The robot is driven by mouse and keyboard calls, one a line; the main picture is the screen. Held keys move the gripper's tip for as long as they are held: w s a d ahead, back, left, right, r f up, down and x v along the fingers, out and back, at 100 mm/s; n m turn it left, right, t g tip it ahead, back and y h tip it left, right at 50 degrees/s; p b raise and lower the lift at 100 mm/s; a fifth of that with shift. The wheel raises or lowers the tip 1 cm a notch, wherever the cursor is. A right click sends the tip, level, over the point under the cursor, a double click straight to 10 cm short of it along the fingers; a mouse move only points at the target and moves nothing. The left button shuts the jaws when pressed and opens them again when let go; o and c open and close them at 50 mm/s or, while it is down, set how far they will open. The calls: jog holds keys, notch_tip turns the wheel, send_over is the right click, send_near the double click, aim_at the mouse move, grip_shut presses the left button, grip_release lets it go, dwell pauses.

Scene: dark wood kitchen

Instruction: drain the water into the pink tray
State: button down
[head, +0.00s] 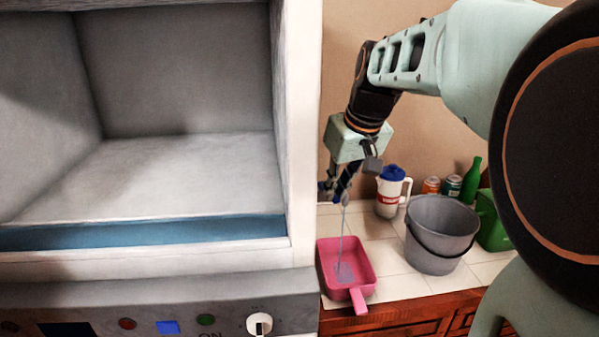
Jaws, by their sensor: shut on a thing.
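The pink tray (364,262) lies on the tiled counter with its short handle toward me. My gripper (343,193) is above the tray and points down, shut on the upper end of a thin grey spatula-like tool (341,238). The tool hangs nearly upright. Its flat bluish-grey end is over or in the tray; I cannot tell whether it touches the bottom. I cannot make out any water clearly. The fingertips are small and partly dark in this view.
A grey bucket (438,235) stands right of the tray. Behind are a white pitcher with a blue lid (391,193), small cans (431,186), a green bottle (471,181) and a green container (492,222). A large white appliance (150,180) fills the left.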

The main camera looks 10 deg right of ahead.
jog(key=c, duration=2)
grip_release()
jog(key=shift+o, duration=0.2)
notch_tip(320, 180, up, 10)
